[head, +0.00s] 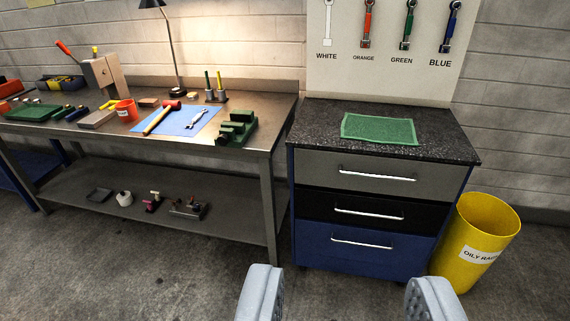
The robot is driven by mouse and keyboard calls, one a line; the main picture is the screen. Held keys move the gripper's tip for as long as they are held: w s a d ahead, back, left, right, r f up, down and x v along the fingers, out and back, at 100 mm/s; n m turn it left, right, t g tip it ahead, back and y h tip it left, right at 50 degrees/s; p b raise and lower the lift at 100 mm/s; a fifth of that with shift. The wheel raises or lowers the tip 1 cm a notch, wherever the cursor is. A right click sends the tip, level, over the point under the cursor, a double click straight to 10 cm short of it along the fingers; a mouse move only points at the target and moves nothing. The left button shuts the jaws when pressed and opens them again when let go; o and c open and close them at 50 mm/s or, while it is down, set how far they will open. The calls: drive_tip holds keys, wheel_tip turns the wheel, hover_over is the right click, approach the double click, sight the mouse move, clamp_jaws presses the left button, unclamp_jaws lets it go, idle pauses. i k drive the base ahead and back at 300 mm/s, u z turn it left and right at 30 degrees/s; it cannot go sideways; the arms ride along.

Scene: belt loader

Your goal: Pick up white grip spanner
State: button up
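A small spanner with a pale, whitish grip (197,119) lies on the blue mat (172,127) on the workbench, left of centre. My gripper (348,296) shows at the bottom of the view, its two grey fingers wide apart with nothing between them. It is well short of the bench and the spanner. On the wall board (385,80), a pale spanner shape (327,22) is above the label WHITE; I cannot tell whether it is a tool or an outline. Orange, green and blue spanners are above their labels.
A red-headed mallet (161,117) lies left of the spanner, and a green vise (237,128) stands right of it. A drawer cabinet (375,205) with a green mat (379,129) stands right of the workbench (255,158). A yellow bin (478,243) is far right. Open floor lies in front.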

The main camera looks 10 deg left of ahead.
sight(195, 119)
drive_tip(key=u, duration=0.35)
drive_tip(key=i, duration=1.3)
drive_tip(key=u, duration=0.85)
drive_tip(key=i, duration=1.35)
drive_tip(key=z, duration=0.35)
drive_tip(key=i, duration=1.2)
drive_tip(key=z, duration=0.7)
